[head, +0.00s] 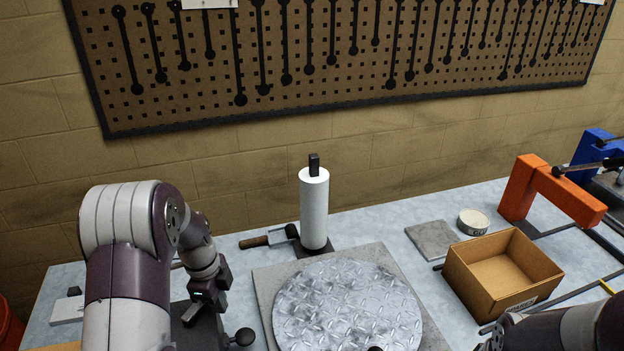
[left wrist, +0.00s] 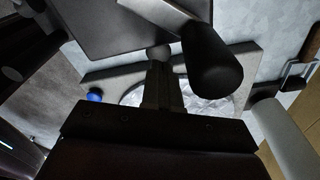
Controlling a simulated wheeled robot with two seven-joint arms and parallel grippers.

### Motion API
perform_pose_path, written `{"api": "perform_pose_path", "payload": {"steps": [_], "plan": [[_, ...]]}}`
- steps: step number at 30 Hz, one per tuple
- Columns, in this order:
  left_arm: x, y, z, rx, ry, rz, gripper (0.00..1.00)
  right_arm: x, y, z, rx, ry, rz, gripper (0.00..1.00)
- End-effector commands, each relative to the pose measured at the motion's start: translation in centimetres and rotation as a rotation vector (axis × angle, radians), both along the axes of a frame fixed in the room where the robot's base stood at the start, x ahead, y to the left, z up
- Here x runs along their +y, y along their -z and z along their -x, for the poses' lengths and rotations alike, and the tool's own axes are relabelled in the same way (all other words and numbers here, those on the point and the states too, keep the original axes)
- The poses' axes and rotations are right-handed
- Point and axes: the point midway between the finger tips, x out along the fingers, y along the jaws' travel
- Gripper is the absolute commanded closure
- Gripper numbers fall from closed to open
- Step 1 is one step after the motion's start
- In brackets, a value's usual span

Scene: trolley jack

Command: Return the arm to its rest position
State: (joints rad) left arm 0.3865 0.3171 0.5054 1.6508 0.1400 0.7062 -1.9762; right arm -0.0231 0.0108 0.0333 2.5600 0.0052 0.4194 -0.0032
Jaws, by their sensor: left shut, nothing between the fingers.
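My left arm comes in from the left in the head view, bent down over the near left of the bench. My left gripper (head: 197,306) points down beside a dark fixture with a black ball knob (head: 243,337). In the left wrist view the fingers (left wrist: 161,75) are together and empty. A black rounded handle (left wrist: 212,60) shows close beside them. Whether the fingers touch the fixture cannot be told. Part of my right arm shows at the bottom right of the head view, and its gripper is not visible.
A round diamond-plate disc (head: 348,308) lies on a grey slab (head: 262,277). Behind it stands a white roll (head: 314,208) next to a wooden-handled tool (head: 255,242). A cardboard box (head: 520,298), a small tin (head: 473,221) and an orange clamp (head: 550,192) are at right.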

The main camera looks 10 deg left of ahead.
Motion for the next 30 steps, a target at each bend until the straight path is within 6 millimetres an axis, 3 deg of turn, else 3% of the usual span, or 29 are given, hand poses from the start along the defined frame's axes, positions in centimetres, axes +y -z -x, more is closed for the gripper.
{"api": "perform_pose_path", "payload": {"steps": [2, 5, 9, 12, 16, 20, 30], "plan": [[-0.6, -0.4, 0.2, 0.002, -0.042, -0.005, 1.0, 0.0, 0.0, 0.0, 0.0, 0.0, 0.0, 0.41], [-3.1, -1.8, 1.2, 0.008, -0.242, -0.024, 1.0, 0.0, 0.0, 0.0, 0.0, 0.0, 0.0, 0.41], [-8.0, -4.3, 4.7, -0.001, -0.716, -0.043, 1.0, 0.0, 0.0, 0.0, 0.0, 0.0, 0.0, 0.41], [-10.6, -5.3, 7.7, -0.014, -1.033, -0.03, 1.0, 0.0, 0.0, 0.0, 0.0, 0.0, 0.0, 0.41], [-12.5, -5.9, 10.7, -0.022, -1.321, -0.001, 1.0, 0.0, 0.0, 0.0, 0.0, 0.0, 0.0, 0.41], [-13.1, -6.0, 12.0, -0.022, -1.446, 0.016, 1.0, 0.0, 0.0, 0.0, 0.0, 0.0, 0.0, 0.41], [-13.1, -6.0, 12.0, -0.021, -1.449, 0.016, 1.0, 0.0, 0.0, 0.0, 0.0, 0.0, 0.0, 0.41]]}}
